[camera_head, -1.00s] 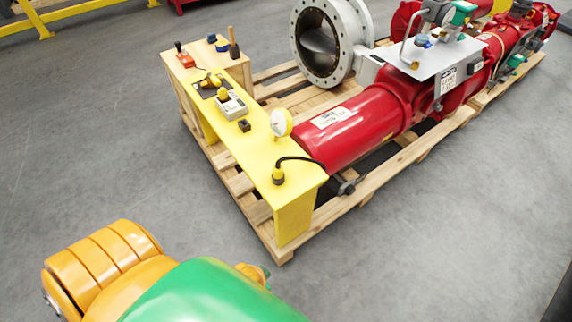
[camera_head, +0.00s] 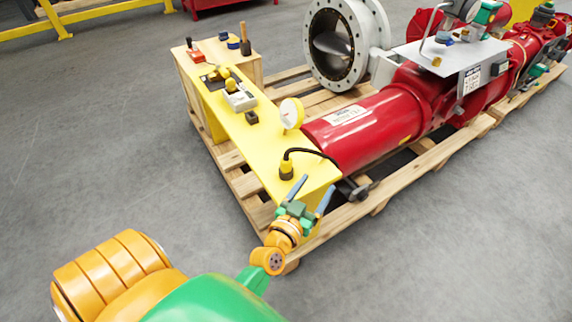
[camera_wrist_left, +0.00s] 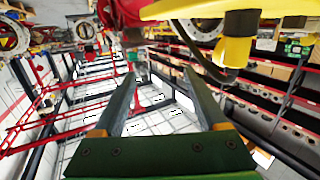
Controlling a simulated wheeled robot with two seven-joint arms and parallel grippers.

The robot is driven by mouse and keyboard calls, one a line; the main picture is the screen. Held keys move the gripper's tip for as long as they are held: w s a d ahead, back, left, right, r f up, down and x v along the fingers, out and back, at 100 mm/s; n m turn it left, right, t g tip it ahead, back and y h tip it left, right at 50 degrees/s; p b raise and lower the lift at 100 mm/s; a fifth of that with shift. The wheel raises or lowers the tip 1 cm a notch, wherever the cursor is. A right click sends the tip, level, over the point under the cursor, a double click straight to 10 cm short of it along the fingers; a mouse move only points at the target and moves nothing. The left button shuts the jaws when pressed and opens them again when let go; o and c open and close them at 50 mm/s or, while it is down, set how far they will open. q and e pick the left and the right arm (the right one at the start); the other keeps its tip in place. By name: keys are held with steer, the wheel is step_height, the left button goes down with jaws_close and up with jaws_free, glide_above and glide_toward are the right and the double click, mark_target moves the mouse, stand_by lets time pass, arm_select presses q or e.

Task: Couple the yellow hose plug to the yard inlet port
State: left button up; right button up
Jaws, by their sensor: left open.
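The yellow hose plug (camera_head: 287,170), yellow and black, stands upright at the near end of the yellow bench (camera_head: 235,127). A black hose arcs from its top toward the red cylinder. My left gripper (camera_head: 312,194) is open and empty at the bench's near corner, just right of and nearer than the plug, apart from it. In the left wrist view the plug (camera_wrist_left: 233,50) hangs inverted at upper right, outside the open left jaws (camera_wrist_left: 163,75). I cannot tell which fitting is the yard inlet port. My right gripper is not in view.
A white gauge (camera_head: 291,113) and small black block (camera_head: 252,117) are farther along the bench, with a boxed device (camera_head: 240,98) behind. The red actuator cylinder (camera_head: 360,130) lies right of the bench on a wooden pallet (camera_head: 418,166). Floor to the left is clear.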

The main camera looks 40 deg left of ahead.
mark_target(286, 166)
arm_select(q)
steer(key=a+n+y, duration=0.1)
steer(key=a+y, duration=0.1)
steer(key=s+a+n+g+y, duration=0.1)
steer(key=a+n+y, duration=0.1)
steer(key=a+y, duration=0.1)
steer(key=a+n+y, duration=0.2)
steer(key=shift+s+a+f+y, duration=0.25)
steer(key=shift+s+f+y, duration=0.15)
steer(key=shift+g, duration=0.3)
steer(key=b+x, duration=0.1)
steer(key=x, duration=0.2)
steer(key=b+x, duration=0.2)
steer(key=x, duration=0.1)
steer(key=shift+w+a+f, duration=0.25)
steer(key=shift+w+a, duration=0.1)
steer(key=shift+w, duration=0.05)
steer(key=shift+r, duration=0.15)
steer(key=shift+c, duration=0.2)
jaws_close()
